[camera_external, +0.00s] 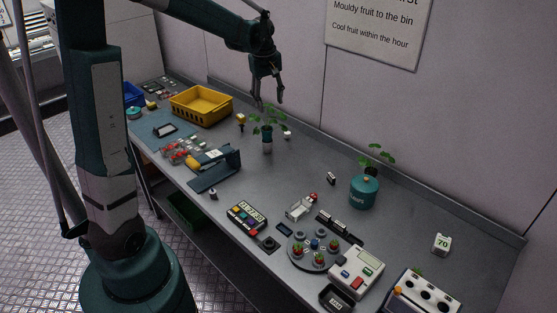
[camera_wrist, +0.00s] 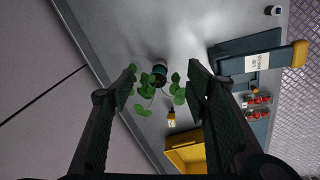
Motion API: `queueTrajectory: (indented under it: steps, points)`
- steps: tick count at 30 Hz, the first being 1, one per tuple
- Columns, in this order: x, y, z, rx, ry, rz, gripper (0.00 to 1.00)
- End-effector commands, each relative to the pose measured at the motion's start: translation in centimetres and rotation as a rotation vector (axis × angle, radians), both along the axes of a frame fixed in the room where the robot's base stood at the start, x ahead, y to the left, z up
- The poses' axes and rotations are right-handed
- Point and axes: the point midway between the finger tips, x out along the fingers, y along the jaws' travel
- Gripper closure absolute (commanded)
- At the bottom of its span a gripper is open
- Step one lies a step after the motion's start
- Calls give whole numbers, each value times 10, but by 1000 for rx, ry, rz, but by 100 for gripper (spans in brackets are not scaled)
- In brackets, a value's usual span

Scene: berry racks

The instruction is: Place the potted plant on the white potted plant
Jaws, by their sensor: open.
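A leafy green potted plant (camera_external: 267,129) in a small greyish pot stands upright on the bench below my gripper (camera_external: 269,101). In the wrist view, this plant (camera_wrist: 146,90) shows between my gripper's fingers (camera_wrist: 163,70), its dark pot just beyond the tips. My gripper is open and empty, above the leaves; whether the fingers touch any leaf I cannot tell. A second leafy plant (camera_external: 378,157) stands farther right, against the wall. Its pot is mostly hidden behind a teal canister. No clearly white pot shows on either plant.
The teal canister (camera_external: 364,193) stands before the second plant. A yellow crate (camera_external: 201,105) is at the back left, a dark blue stand (camera_external: 215,172) in front of the near plant. Several devices crowd the front right. Bench between the plants is mostly clear; a wall runs behind.

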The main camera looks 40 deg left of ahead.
Motion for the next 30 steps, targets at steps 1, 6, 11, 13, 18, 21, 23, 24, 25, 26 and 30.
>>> queueTrajectory:
  steps: [1, 6, 11, 13, 18, 21, 23, 24, 25, 26, 30]
  points:
    - [-8, -8, 7, 6, -8, -27, 52]
    - [-31, -31, 25, 27, -42, -122, 52]
    - [-53, -52, 40, 50, -74, -212, 52]
    - [-63, -61, 45, 60, -87, -252, 52]
    - [-88, -82, 57, 87, -120, -345, 52]
    - [-103, -93, 62, 103, -140, -401, 52]
    - [-113, -100, 65, 113, -151, -434, 52]
    - [-118, -105, 67, 121, -159, -456, 52]
    - [-123, -108, 68, 126, -165, -472, 52]
    - [-128, -111, 69, 131, -170, -489, 52]
    - [-150, -126, 73, 157, -197, -566, 52]
